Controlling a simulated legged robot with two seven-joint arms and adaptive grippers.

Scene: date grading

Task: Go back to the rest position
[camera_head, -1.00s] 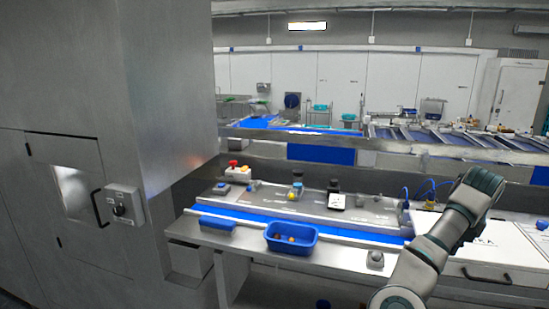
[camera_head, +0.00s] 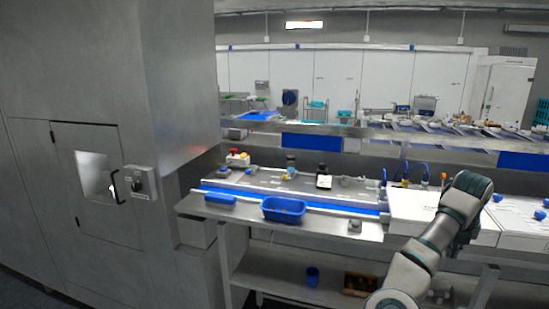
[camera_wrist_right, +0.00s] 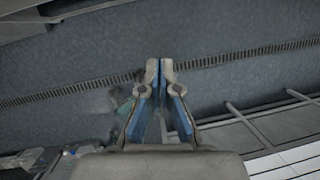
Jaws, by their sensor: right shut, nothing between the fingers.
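My right arm (camera_head: 430,248) rises from the bottom right in the head view, in front of the white-topped counter. Its fingertips cannot be made out there. In the wrist view my right gripper (camera_wrist_right: 160,66) is shut, its blue-lined fingers meeting at the tips with nothing between them. The wrist view shows grey floor with a dark grating strip beyond the fingers. A blue basket (camera_head: 284,217) stands at the front of the steel bench (camera_head: 335,225), left of my arm and apart from it. No contents show in it. My left gripper is not in view.
A large steel cabinet (camera_head: 165,70) with a handled door fills the left. A blue strip (camera_head: 330,204) runs along the bench. A blue cup (camera_head: 312,277) and a brown crate (camera_head: 358,284) are on the lower shelf. Metal rails (camera_wrist_right: 265,115) lie at right in the wrist view.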

